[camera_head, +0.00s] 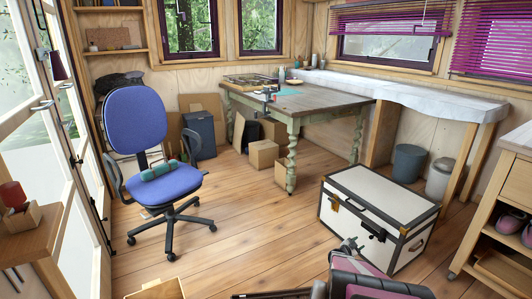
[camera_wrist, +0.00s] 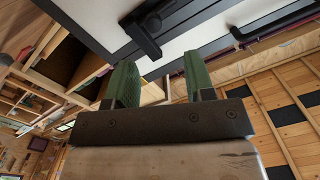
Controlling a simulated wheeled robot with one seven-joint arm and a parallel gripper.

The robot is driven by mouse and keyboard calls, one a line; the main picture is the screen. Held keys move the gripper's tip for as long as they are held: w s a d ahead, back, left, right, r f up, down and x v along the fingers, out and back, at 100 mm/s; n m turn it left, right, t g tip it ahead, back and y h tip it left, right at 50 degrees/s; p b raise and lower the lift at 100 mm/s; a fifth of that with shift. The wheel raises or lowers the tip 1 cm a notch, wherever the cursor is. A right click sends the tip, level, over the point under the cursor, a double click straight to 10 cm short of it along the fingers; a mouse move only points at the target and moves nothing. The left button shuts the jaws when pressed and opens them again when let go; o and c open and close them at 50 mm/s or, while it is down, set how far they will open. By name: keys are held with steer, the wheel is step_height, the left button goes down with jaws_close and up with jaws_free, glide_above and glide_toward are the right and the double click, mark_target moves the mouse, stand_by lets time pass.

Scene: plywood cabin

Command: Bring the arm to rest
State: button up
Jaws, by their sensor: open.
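My gripper (camera_wrist: 157,78) shows in the wrist view as two green finger pads, spread apart. The gap between them is empty. Beyond the fingertips is a white surface with black edging and a black fitting (camera_wrist: 150,28); I cannot tell for sure what it belongs to. In the head view, parts that may be my arm show low in the picture, in front of the white trunk.
The white trunk (camera_head: 375,215) with black edges stands on the floor, right of centre. A blue office chair (camera_head: 137,120) with a teal object (camera_head: 158,172) on its seat stands left. A worktable (camera_head: 300,103) is behind. A wooden cabinet (camera_head: 503,195) stands right. Floor (camera_head: 240,225) between chair and trunk is clear.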

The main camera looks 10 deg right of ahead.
steer(key=w+a+r+n+t+y, duration=0.2)
steer(key=w+a+r+n+y, duration=0.15)
steer(key=a, duration=0.25)
steer(key=w+a+r+n+t+y, duration=0.2)
steer(key=w+a+r+y, duration=0.1)
steer(key=a+r, duration=0.25)
steer(key=s+a+r+n+g+y, duration=0.1)
steer(key=a+r+n+y, duration=0.25)
steer(key=a, duration=0.45)
steer(key=s+a+r+n+y, duration=0.15)
steer(key=a+r+y, duration=0.3)
steer(key=a, duration=0.45)
steer(key=s+a+r+n+g+y, duration=0.3)
steer(key=s+a+r+n+g, duration=0.3)
steer(key=s+a, duration=0.5)
steer(key=s+a+r+g, duration=0.2)
steer(key=s+r, duration=0.2)
steer(key=s, duration=0.2)
steer(key=s+a+r+g+h, duration=0.1)
steer(key=s+a+r+g, duration=0.1)
steer(key=s+r, duration=0.2)
steer(key=s+n, duration=0.1)
steer(key=s, duration=0.2)
steer(key=shift+s+a+r+g, duration=0.15)
steer(key=shift+s+a+g, duration=0.15)
steer(key=shift+g, duration=0.1)
steer(key=shift+h, duration=0.25)
